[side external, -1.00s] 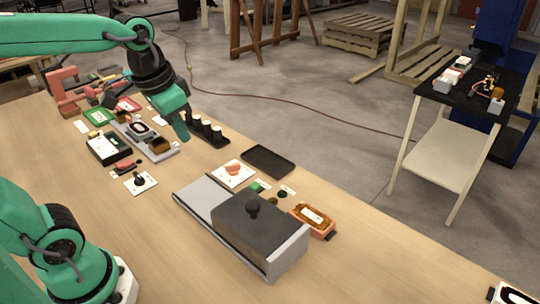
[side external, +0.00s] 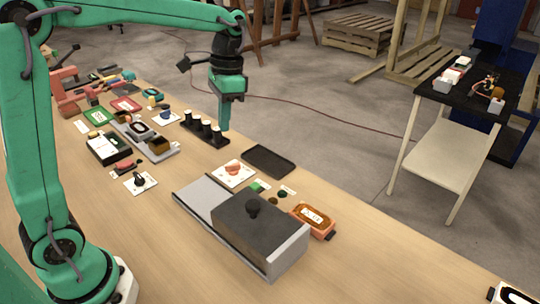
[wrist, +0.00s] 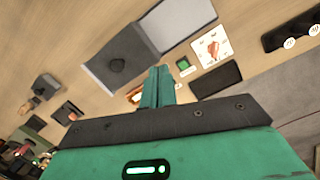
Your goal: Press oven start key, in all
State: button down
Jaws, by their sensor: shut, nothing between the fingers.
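The oven looks to be the dark grey box with a black knob (side external: 253,225) on a light grey conveyor plate; it also shows in the wrist view (wrist: 115,62). A small green key (side external: 259,187) with a white label lies behind the box, and it shows in the wrist view too (wrist: 183,63). I take it for the start key. My gripper (side external: 224,128) is shut and empty, pointing down, well above the table and apart from the key. In the wrist view, my shut fingers (wrist: 157,86) hide part of the area beside the box.
A white card with a pink piece (side external: 234,173) and a flat black tray (side external: 269,161) lie close to the key. An orange box (side external: 313,220) stands right of the oven. A black rack with several cups (side external: 206,130) stands further left.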

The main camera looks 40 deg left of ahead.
jog(key=w+f+m+g, duration=0.1)
jog(key=w+f+g, duration=0.1)
jog(key=w+f, duration=0.3)
jog(key=m+g, duration=0.2)
jog(key=g, duration=0.2)
send_over(257, 184)
notch_tip(257, 184, down, 8)
jog(key=shift+r, duration=0.2)
jog(key=shift+a+f, duration=0.1)
jog(key=shift+f, duration=4.3)
jog(key=shift+f, duration=0.9)
dwell(0.3)
jog(key=shift+r, duration=0.95)
